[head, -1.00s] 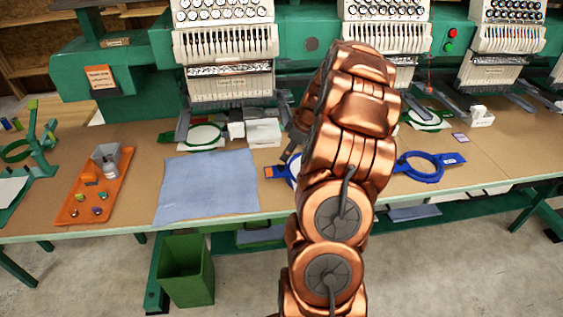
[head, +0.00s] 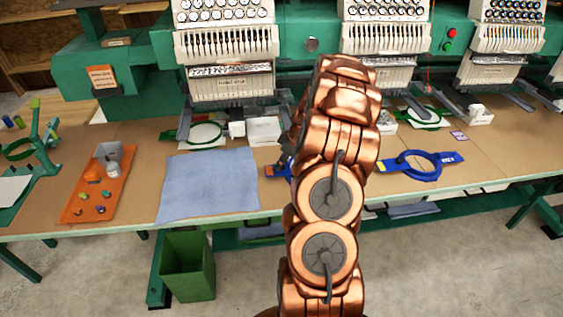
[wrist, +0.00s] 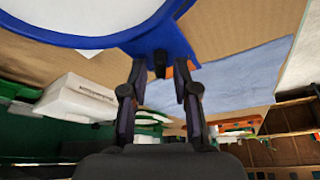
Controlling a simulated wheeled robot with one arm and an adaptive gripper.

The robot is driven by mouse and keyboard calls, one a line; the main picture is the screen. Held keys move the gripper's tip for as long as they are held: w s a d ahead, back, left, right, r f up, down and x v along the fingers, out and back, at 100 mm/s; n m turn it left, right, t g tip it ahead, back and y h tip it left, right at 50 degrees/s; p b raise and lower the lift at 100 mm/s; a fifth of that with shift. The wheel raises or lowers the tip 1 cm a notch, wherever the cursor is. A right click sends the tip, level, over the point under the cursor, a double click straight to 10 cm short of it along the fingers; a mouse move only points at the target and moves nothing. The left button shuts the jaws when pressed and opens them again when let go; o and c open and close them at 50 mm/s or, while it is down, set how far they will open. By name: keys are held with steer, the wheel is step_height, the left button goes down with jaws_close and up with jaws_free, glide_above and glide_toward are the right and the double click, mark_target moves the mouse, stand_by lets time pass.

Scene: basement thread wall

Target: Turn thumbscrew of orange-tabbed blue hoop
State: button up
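The orange-tabbed blue hoop (head: 281,171) lies on the table just right of the denim cloth. My arm hides most of it in the head view; its orange tab shows at the left end. In the wrist view the blue hoop (wrist: 165,38) fills the top, with white inside its ring. A small dark thumbscrew (wrist: 160,63) sticks out from its blue block. My gripper (wrist: 161,68) is open, with one fingertip on each side of the thumbscrew. A gap shows on both sides, though contact is hard to judge. The fingertips are hidden in the head view.
A second blue hoop (head: 424,165) lies to the right. A denim cloth (head: 208,184) and an orange tray (head: 95,200) lie to the left. White embroidery heads (head: 230,80) stand behind. A green bin (head: 188,268) stands below the table's front edge.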

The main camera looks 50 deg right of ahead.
jaws_close()
steer(key=shift+b, duration=0.35)
